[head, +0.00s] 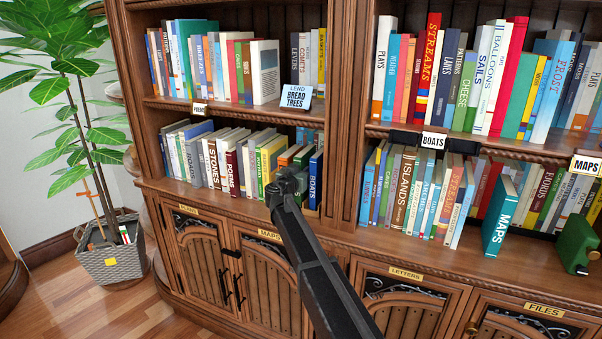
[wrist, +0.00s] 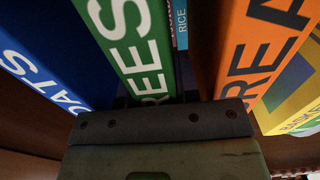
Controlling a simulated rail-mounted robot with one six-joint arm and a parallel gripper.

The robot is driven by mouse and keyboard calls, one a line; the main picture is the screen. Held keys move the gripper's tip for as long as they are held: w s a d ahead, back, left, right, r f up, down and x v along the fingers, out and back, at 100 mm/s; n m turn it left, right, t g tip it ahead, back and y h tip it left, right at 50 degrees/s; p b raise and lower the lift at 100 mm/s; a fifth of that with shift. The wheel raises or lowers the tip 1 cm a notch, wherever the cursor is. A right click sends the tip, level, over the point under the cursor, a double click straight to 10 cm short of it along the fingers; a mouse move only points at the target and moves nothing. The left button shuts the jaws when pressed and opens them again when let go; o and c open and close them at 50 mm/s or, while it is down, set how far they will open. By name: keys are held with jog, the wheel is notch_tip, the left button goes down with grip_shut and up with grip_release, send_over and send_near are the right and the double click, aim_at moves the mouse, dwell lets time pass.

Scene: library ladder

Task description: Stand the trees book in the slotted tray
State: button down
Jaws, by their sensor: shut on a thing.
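The trees book is green with white letters ending in "EES" on its spine, and fills the upper left middle of the wrist view (wrist: 128,40). My gripper (head: 285,181) is at the front of that row. In the wrist view its grey body (wrist: 165,122) is up against the green spine. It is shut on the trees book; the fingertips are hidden. I cannot make out a slotted tray in either view.
The blue "BOATS" book (head: 315,178) and an orange book (wrist: 250,45) stand close on either side. A sign reading "LEND BREAD TREES" (head: 298,97) sits on the shelf above. A teal "MAPS" book (head: 499,217) stands on the ledge at right. Some ledge between is clear.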

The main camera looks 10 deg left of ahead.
jog(key=c, duration=0.8)
grip_release()
jog(key=v, duration=1)
jog(key=shift+s+a, duration=0.1)
jog(key=shift+s, duration=0.3)
